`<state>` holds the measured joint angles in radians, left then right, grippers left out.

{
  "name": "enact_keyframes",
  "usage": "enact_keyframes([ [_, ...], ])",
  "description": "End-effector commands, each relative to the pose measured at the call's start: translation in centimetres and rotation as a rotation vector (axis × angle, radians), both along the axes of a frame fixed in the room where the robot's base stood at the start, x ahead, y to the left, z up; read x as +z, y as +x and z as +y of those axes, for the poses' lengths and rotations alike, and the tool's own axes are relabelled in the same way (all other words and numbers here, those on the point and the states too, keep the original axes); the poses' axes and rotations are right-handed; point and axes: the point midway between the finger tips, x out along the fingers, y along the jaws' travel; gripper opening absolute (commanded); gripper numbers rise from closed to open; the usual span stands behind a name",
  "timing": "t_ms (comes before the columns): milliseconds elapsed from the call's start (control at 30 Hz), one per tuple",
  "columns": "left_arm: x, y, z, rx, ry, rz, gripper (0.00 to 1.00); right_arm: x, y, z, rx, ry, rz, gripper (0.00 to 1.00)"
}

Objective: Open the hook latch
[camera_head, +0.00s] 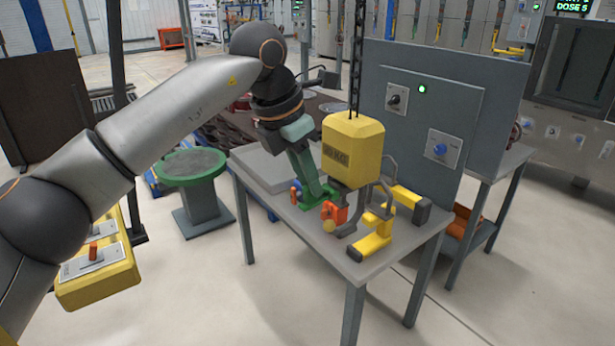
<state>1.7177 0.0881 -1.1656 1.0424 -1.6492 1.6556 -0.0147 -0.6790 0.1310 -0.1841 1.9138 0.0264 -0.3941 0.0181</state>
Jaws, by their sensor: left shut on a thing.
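A yellow hoist block (353,152) hangs from a dark chain above a grey table. Below it is a grey hook (388,172), with an orange latch piece (335,212) at its left side. My left gripper (318,198), with green fingers, reaches down from the upper left to the orange latch. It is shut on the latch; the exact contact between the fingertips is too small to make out. A yellow bracket with dark ends (374,240) stands by the hook, partly overlapping it. My right gripper does not show.
The grey table (290,238) has bare room at its front left. A round green stand (190,164) is at the left. A yellow control box (98,272) is at the lower left.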

Motion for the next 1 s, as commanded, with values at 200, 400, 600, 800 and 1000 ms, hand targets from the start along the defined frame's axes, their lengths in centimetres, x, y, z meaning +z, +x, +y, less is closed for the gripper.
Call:
enact_keyframes([
  [200, 0.8, 0.3, -0.2, 0.004, 0.03, 0.013, 0.0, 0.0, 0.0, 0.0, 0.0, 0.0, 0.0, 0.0],
  [400, 1.4, 0.6, -0.6, 0.005, 0.084, 0.049, 0.0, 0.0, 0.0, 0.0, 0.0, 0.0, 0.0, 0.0],
  [600, 1.6, 0.7, -0.7, 0.004, 0.103, 0.064, 0.0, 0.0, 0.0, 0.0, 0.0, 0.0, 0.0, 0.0],
  [800, 1.6, 0.7, -0.7, 0.003, 0.103, 0.064, 0.26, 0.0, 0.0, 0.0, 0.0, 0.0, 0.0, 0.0],
  [1000, 1.4, 0.6, -0.7, 0.002, 0.104, 0.066, 0.48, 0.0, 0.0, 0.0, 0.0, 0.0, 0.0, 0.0],
])
